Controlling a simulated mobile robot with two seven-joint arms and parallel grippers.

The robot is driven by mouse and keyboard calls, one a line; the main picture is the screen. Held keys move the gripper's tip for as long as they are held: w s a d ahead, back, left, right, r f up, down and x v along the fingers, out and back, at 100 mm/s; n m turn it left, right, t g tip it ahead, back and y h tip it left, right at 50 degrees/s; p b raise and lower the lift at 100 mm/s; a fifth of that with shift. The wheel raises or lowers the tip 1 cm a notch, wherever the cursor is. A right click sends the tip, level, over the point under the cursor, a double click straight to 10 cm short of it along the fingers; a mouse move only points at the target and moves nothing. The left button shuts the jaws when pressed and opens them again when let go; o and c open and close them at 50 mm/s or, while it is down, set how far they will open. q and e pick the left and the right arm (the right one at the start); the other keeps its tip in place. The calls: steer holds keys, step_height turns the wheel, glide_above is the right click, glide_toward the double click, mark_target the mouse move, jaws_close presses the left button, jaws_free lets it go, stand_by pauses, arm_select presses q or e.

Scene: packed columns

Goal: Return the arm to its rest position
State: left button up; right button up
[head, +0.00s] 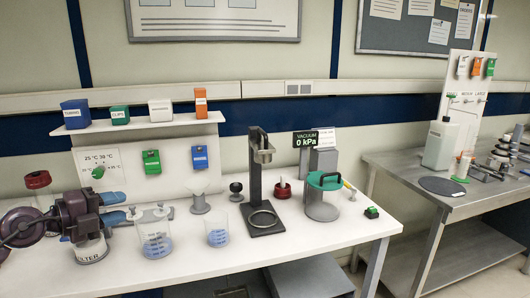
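My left arm (22,226) comes in from the left edge, dark with purple parts. Its gripper (118,208) is over the left end of the white bench, with two pale blue fingers pointing right and a gap between them. I see nothing held in the gap. A round container labelled with a word ending in "LTER" (91,252) stands just below the gripper, its upper part hidden by it. My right gripper is not in view.
A beaker with blue liquid (155,240) stands close right of the gripper, and a smaller beaker (217,233) beyond it. A black stand (256,185) and a green-topped vessel (322,198) are further right. The bench's front right (335,232) is clear.

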arm_select(q)
steer(key=s+f+n+t+y, duration=0.2)
steer(key=s+f+n+y, duration=0.25)
steer(key=f+n, duration=0.45)
steer(key=s+f+n+t+y, duration=0.2)
steer(key=s+f+n+y, duration=0.4)
steer(key=f, duration=0.5)
steer(key=s+d+f+n+g, duration=0.2)
steer(key=s+f+n, duration=0.3)
steer(key=s+f, duration=0.3)
steer(key=s+d+f+n+g, duration=0.3)
steer(key=s+d+f+n, duration=0.1)
steer(key=s+f, duration=0.5)
steer(key=s+n, duration=0.1)
steer(key=s, duration=0.1)
steer(key=shift+s+d+f+n, duration=0.2)
steer(key=shift+s+d+n, duration=0.05)
steer(key=shift+s+n, duration=0.05)
